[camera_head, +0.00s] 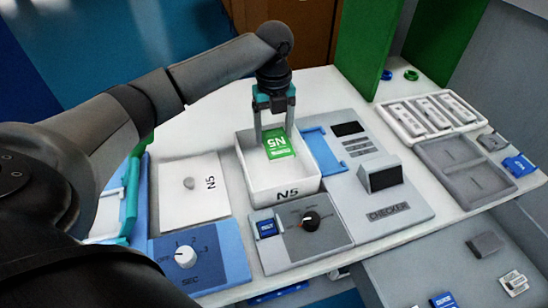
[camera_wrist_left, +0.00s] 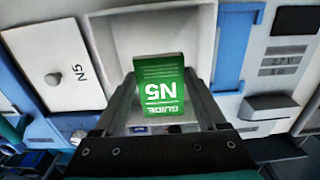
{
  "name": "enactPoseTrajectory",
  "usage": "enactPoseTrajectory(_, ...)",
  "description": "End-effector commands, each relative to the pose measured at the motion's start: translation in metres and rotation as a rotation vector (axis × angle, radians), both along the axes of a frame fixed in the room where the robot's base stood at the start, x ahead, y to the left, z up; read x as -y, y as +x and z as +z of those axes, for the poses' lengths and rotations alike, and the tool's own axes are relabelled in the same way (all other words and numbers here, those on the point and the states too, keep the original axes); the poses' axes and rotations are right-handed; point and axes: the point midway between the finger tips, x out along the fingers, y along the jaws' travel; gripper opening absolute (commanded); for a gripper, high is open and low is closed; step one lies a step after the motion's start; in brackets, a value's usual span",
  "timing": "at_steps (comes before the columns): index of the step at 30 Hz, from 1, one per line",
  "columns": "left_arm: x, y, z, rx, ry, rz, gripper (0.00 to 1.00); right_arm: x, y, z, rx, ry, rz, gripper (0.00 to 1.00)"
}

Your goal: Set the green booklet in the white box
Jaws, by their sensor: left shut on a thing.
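The green booklet (camera_head: 278,143) marked N5 is between the fingers of my left gripper (camera_head: 274,128), which is shut on it. It also shows in the left wrist view (camera_wrist_left: 163,92), between the two fingers. The booklet appears within the box's opening. I cannot tell whether it touches the floor of the box. My right gripper is not in view.
A white panel (camera_head: 185,207) with a grey knob lies left of the box. The grey checker device (camera_head: 392,205) stands right, beside a blue flap (camera_head: 324,152). A dial unit (camera_head: 300,240) and the blue SEC timer (camera_head: 215,262) are in front. A white tray (camera_head: 392,118) holds several devices.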

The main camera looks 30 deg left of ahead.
Motion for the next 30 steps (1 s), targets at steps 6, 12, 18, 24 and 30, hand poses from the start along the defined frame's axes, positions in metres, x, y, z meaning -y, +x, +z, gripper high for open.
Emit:
enactPoseTrajectory(6, 0.0, 0.0, -0.024, 0.001, 0.001, 0.001, 0.19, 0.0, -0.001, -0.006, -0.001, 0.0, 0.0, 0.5)
enactPoseTrajectory(12, 0.0, 0.0, -0.045, -0.001, 0.0, 0.0, 0.19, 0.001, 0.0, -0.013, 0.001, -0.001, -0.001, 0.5)
enactPoseTrajectory(18, 0.0, 0.0, -0.078, -0.001, 0.001, 0.001, 0.19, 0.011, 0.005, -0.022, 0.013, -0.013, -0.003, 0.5)
enactPoseTrajectory(24, 0.0, 0.0, -0.08, 0.002, 0.001, 0.0, 0.19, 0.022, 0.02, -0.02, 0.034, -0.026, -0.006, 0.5)
enactPoseTrajectory(30, 0.0, 0.0, -0.083, 0.001, 0.001, 0.001, 0.19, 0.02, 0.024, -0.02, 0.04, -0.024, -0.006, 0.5)
